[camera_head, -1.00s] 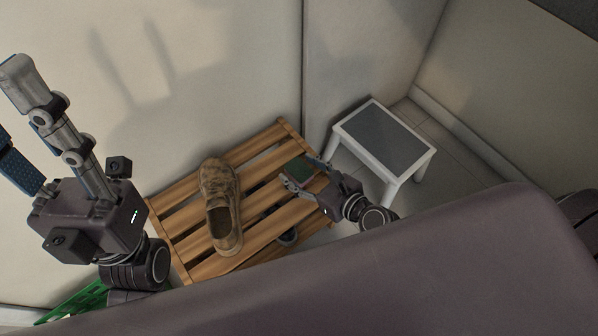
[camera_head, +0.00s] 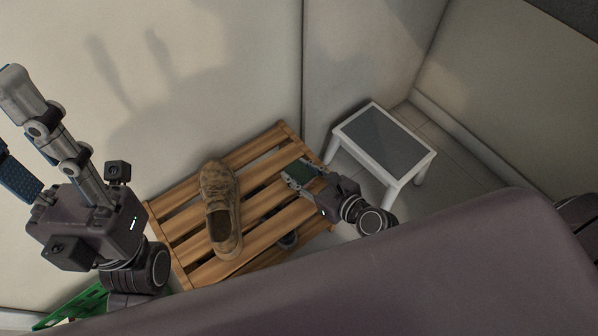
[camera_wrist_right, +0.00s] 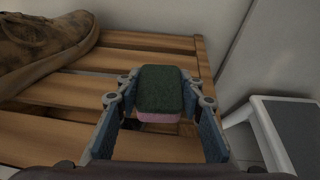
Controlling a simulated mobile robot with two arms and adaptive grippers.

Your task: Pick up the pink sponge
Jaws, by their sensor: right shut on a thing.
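The pink sponge (camera_wrist_right: 160,117) has a dark green scouring top and a pink lower layer. In the right wrist view it sits between the two fingers of my right gripper (camera_wrist_right: 157,102), which is shut on it. In the head view the green top of the sponge (camera_head: 297,171) shows at the right part of the wooden slatted bench (camera_head: 262,205). I cannot tell whether the sponge touches the slats. My left gripper (camera_head: 14,130) is at the far left, with its fingers spread apart and empty, away from the sponge.
A brown patterned shoe (camera_head: 220,210) lies on the bench, left of the sponge. Another dark item (camera_head: 288,240) shows partly below the slats. A white stool with a grey top (camera_head: 383,140) stands right of the bench. A green crate (camera_head: 80,302) is at lower left. Walls close in behind.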

